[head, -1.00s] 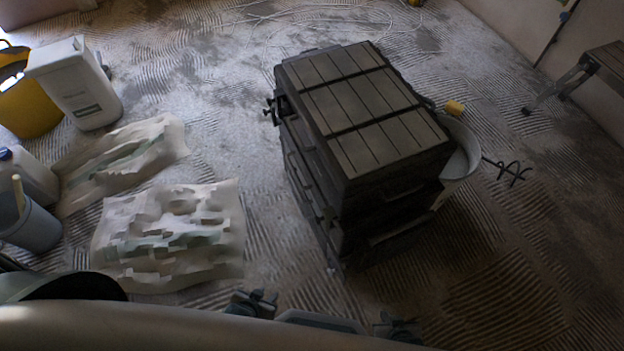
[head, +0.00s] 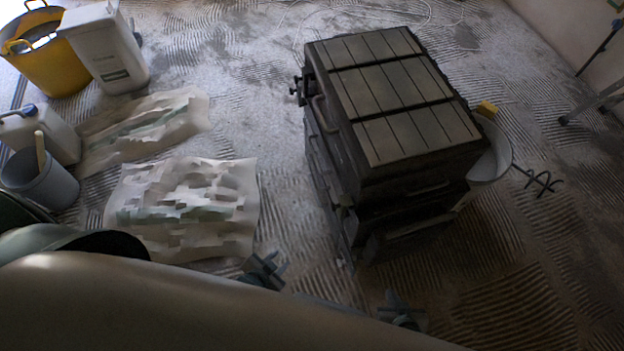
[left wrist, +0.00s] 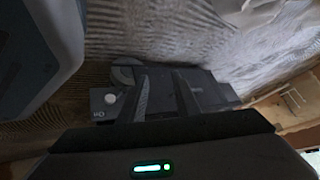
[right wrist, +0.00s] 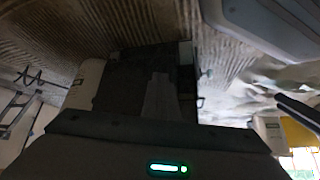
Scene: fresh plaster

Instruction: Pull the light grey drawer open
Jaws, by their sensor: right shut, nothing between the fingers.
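A dark cabinet (head: 405,85) with a slatted top stands right of centre in the head view. Its front and left side carry bar handles, including an upper front handle (head: 430,188). In this dim light I cannot tell which drawer is the light grey one; no drawer clearly stands out from the cabinet. My left gripper (head: 264,268) is open and empty, low over the floor left of the cabinet's near corner. My right gripper (head: 402,308) is shut and empty, in front of the cabinet and apart from it. The cabinet's dark face shows beyond its fingers in the right wrist view (right wrist: 135,75).
A pale bucket (head: 490,150) with a mixer stands behind the cabinet's right side. A yellow tub (head: 50,65), a white bin (head: 105,50), a canister (head: 40,130) and a grey bucket (head: 40,180) stand far left.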

